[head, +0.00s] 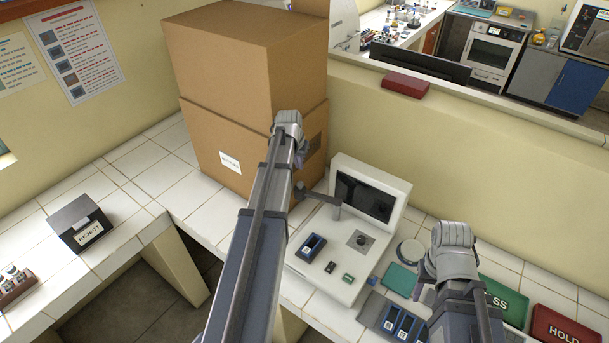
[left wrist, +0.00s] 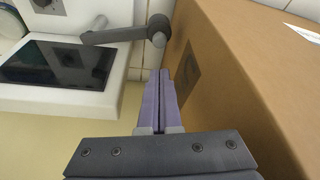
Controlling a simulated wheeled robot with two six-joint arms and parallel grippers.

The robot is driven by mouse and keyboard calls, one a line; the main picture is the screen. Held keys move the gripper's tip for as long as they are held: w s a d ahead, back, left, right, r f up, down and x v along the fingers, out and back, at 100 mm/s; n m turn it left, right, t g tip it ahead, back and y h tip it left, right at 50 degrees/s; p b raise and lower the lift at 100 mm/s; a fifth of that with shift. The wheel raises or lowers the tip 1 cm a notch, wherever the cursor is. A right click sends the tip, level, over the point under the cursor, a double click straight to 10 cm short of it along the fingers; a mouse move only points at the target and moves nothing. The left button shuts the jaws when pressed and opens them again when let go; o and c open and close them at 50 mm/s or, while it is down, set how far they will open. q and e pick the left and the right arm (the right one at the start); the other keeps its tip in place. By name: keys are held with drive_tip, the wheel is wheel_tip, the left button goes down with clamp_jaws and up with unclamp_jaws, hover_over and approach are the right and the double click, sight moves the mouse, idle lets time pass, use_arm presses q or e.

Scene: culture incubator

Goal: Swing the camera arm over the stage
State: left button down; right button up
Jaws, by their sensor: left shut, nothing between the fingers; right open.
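The white instrument (head: 325,262) stands on the tiled counter with a dark tilted screen (head: 365,198). Its small round stage (head: 360,240) lies on the deck below the screen. The grey camera arm (head: 318,196) sticks out from the instrument's left side, its free end in front of the screen and short of the stage. It also shows in the left wrist view (left wrist: 122,34), with its round pivot end beside the cardboard. My left gripper (head: 300,158) is shut and empty, between the boxes and the camera arm; its fingers (left wrist: 158,100) point toward the pivot end, apart from it. My right gripper (head: 432,285) is open, right of the instrument.
Two stacked cardboard boxes (head: 240,95) stand close on the left of the instrument and limit room there. A REJECT box (head: 80,222) sits at the left.

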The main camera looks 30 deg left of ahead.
sight(301, 182)
use_arm(q)
drive_tip(key=shift+s+r, duration=0.1)
idle(0.3)
drive_tip(key=b+x, duration=0.9)
drive_tip(key=x, duration=0.1)
drive_tip(key=shift+b, duration=0.3)
drive_tip(key=shift+s, duration=0.1)
drive_tip(key=shift+s+d+n, duration=0.1)
drive_tip(key=shift+s+n, duration=0.3)
drive_tip(key=shift+s, duration=0.15)
drive_tip(key=s+d+n+g+y, duration=0.2)
drive_tip(key=s+d+n, duration=0.9)
drive_tip(key=s, duration=0.1)
drive_tip(key=shift+d+n+g+y, duration=0.3)
drive_tip(key=shift+d+y, duration=0.1)
